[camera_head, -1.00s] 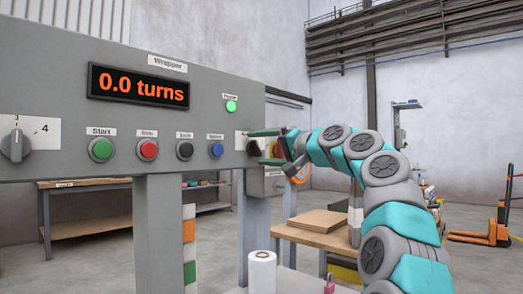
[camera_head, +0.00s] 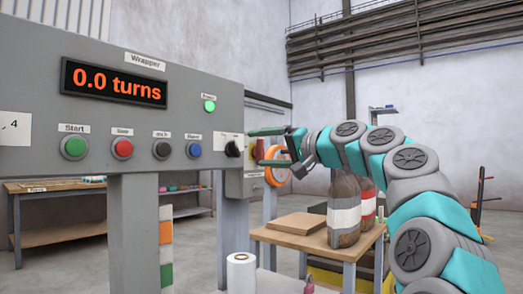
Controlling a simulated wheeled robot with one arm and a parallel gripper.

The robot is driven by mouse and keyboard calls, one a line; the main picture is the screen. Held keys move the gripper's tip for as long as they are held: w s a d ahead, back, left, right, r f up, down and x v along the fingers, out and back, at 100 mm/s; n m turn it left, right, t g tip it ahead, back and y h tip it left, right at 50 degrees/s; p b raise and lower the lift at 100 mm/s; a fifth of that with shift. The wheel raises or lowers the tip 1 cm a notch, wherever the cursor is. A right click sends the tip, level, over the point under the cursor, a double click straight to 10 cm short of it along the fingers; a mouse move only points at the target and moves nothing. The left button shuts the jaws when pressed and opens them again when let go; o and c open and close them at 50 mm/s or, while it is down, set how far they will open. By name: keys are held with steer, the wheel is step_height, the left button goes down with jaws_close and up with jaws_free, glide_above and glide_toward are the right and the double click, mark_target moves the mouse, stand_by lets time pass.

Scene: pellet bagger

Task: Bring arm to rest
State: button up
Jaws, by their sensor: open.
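My arm (camera_head: 390,165) reaches in from the lower right, arched, with teal and grey links. My gripper (camera_head: 268,147) is at its end, just right of the edge of the grey Wrapper panel (camera_head: 150,190). Its two green fingers point left toward the panel and are spread apart with nothing held between them. A black knob (camera_head: 234,148) on the panel's right end is close to the fingertips, and I see a gap between them. An orange round part (camera_head: 277,166) shows behind the gripper.
The panel has a display (camera_head: 115,84) reading 0.0 turns, a lit green lamp (camera_head: 210,106) and several buttons. A wooden table (camera_head: 290,238) carries a flat cardboard stack (camera_head: 300,223) and a brown bottle-like thing (camera_head: 344,212). A white roll (camera_head: 241,272) stands below. A workbench (camera_head: 60,200) is at left.

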steer(key=s+a+f+n+g+h+p, duration=0.1)
steer(key=s+f+g+h, duration=0.1)
steer(key=s+f, duration=0.55)
steer(key=s+a+f+g+h+p, duration=0.15)
steer(key=s+f, duration=0.25)
steer(key=f, duration=0.6)
steer(key=s+a+f+n+g+h, duration=0.1)
steer(key=s+f+g+h, duration=0.2)
steer(key=s+f, duration=0.35)
steer(key=s+d+f+g+h, duration=0.2)
steer(key=s+d+f, duration=0.4)
steer(key=s+f, duration=0.2)
steer(key=s+d+f+g+h+p, duration=0.1)
steer(key=s+d+f+g+h, duration=0.1)
steer(key=s+d+f, duration=0.3)
steer(key=s+d+f+g+h+p, duration=0.1)
steer(key=s+d+f, duration=0.5)
steer(key=s+f, duration=0.7)
steer(key=s+g+h, duration=0.1)
steer(key=s+h, duration=0.1)
steer(key=s, duration=0.1)
steer(key=shift+d+m+h, duration=0.3)
steer(key=shift+h, duration=0.05)
steer(key=shift+f, duration=0.1)
steer(key=shift+c, duration=0.2)
